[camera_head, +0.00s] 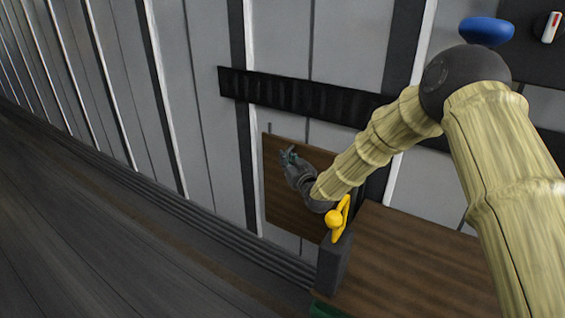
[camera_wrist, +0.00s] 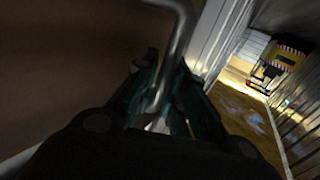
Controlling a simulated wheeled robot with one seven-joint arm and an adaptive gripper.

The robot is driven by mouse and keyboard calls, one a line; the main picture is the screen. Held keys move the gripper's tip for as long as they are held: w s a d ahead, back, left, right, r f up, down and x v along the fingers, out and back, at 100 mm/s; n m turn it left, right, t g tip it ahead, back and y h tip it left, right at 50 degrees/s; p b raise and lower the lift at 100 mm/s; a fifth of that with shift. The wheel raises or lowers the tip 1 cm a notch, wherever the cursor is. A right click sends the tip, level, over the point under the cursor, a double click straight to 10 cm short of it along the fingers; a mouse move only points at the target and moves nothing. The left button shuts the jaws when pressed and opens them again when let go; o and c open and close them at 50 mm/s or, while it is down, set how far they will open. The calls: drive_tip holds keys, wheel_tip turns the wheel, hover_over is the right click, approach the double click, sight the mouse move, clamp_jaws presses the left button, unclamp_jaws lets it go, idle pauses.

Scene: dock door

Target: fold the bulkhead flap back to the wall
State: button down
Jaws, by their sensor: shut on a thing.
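The bulkhead flap (camera_head: 280,208) is a brown wood-grained panel standing near the grey ribbed wall in the head view, partly hidden behind my arm. In the wrist view the flap (camera_wrist: 70,70) fills the left side as a dark brown face. A bent metal bar handle (camera_wrist: 183,45) runs down between my fingers. My gripper (camera_head: 288,155) is at the flap's upper part, and in the wrist view my gripper (camera_wrist: 165,85) is shut on the handle. I cannot tell whether the flap lies flat on the wall.
A black rail (camera_head: 300,97) crosses the wall above the flap. A dark post (camera_head: 333,262) with a yellow lever (camera_head: 335,219) stands in front of it, beside a brown wooden top (camera_head: 420,262). Open floor (camera_head: 90,230) lies left.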

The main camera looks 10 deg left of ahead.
drive_tip(key=shift+w+d+r, duration=0.15)
drive_tip(key=shift+w+r, duration=0.15)
drive_tip(key=shift+r, duration=0.25)
drive_tip(key=c, duration=1.5)
unclamp_jaws()
drive_tip(key=v, duration=0.8)
drive_tip(key=f+v, duration=0.1)
drive_tip(key=v, duration=0.3)
drive_tip(key=shift+s, duration=0.15)
